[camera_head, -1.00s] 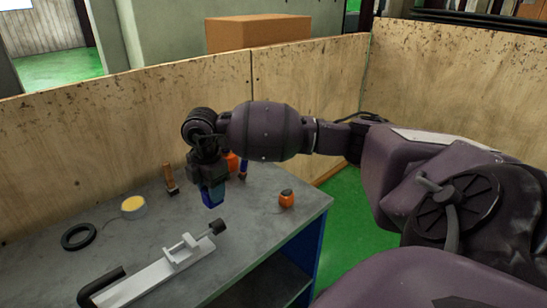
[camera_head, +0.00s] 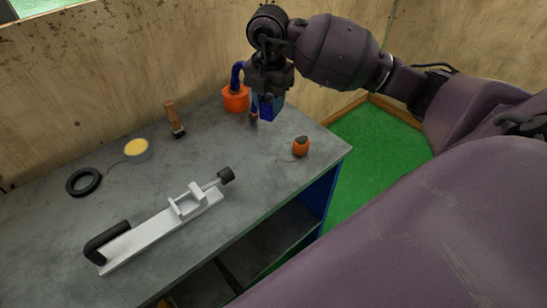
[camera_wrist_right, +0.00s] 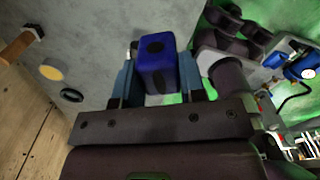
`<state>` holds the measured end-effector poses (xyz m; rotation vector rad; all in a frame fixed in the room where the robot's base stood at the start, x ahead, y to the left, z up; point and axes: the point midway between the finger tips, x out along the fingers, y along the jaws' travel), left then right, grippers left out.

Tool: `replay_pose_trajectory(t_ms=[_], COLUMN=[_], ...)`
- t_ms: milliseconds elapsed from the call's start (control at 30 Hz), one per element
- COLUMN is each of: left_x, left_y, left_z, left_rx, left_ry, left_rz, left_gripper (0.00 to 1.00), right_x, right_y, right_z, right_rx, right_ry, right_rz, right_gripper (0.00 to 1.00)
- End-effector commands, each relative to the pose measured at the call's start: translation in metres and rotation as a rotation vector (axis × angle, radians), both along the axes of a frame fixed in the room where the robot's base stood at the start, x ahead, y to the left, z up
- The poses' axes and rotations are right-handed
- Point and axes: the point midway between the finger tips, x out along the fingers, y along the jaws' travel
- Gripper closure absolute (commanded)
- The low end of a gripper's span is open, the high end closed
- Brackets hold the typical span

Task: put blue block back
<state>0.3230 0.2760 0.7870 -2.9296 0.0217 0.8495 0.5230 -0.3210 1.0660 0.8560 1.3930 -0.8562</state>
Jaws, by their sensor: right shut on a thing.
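The blue block (camera_head: 268,108) is held in my right gripper (camera_head: 266,98) above the back right part of the grey workbench (camera_head: 150,190). In the right wrist view the blue block (camera_wrist_right: 157,62) sits between the two fingers of the right gripper (camera_wrist_right: 157,82), with dark round marks on its faces. My right arm comes in from the right in the head view. An orange container with a blue curved part (camera_head: 236,100) stands just left of the block. Whether the block touches the bench I cannot tell. My left gripper is not in view.
A small orange object (camera_head: 300,147) stands near the right edge. A white clamp fixture (camera_head: 160,235) lies in front. A wooden-handled brush (camera_head: 174,118), a yellow-topped roll (camera_head: 137,150) and a black ring (camera_head: 83,182) are left. Wooden panels (camera_head: 120,65) close the back.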

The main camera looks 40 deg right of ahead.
Motion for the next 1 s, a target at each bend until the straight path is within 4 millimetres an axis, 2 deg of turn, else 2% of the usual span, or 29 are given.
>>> replay_pose_trajectory(t_ms=[600,733,1000], left_x=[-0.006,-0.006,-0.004], left_y=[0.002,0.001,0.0], left_z=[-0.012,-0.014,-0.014], left_rx=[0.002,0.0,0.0], left_ry=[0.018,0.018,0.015], left_rz=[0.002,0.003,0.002], left_gripper=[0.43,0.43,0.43], right_x=[-0.001,0.0,0.0], right_y=[0.001,0.0,0.0], right_z=[-0.128,-0.145,-0.161], right_rx=[0.002,0.0,0.001], right_ry=[0.004,0.002,0.003], right_rz=[0.001,0.001,0.001], right_gripper=[0.89,0.89,0.89])
